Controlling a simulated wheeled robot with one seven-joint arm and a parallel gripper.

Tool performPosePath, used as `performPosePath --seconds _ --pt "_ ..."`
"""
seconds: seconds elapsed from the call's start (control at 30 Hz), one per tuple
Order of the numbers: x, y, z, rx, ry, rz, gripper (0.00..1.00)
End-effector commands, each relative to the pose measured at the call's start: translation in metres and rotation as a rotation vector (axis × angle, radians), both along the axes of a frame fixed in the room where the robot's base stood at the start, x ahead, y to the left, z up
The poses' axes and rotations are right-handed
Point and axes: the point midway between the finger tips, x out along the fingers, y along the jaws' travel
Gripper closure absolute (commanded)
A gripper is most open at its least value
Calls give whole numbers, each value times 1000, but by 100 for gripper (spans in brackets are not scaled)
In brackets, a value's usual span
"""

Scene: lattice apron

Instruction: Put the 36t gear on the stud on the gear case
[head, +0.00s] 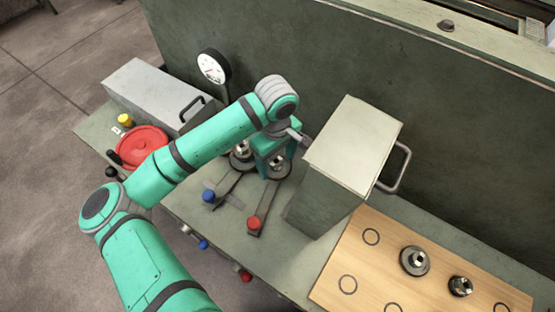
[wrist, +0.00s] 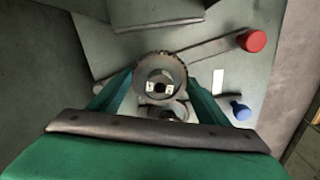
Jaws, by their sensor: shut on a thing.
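My gripper (head: 275,150) points down over the bench and is shut on a toothed gear, taken to be the 36t gear (head: 278,171). In the wrist view the gear (wrist: 160,59) sits between the two fingertips (wrist: 160,84), with its pale hub and dark bore facing the camera. Another geared part (head: 240,160) stands just left of it in the head view, and shows below the held gear in the wrist view (wrist: 178,107). The stud under the held gear is hidden, and I cannot tell whether the gear touches it.
A red-knobbed lever (head: 254,224) and a blue-knobbed lever (head: 209,196) lie in front. A tall box with a handle (head: 340,155) stands close on the right. A wooden board (head: 385,265) carries two geared parts.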

Motion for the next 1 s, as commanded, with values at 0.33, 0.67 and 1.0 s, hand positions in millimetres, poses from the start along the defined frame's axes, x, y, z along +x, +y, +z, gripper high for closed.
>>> performPosePath --seconds 0.33,0.67,1.0 --pt "0 0 0 0 -1 -1 76" --pt "0 -1 -6 -2 -1 -1 76" --pt "0 -1 -11 -2 -1 -2 76"
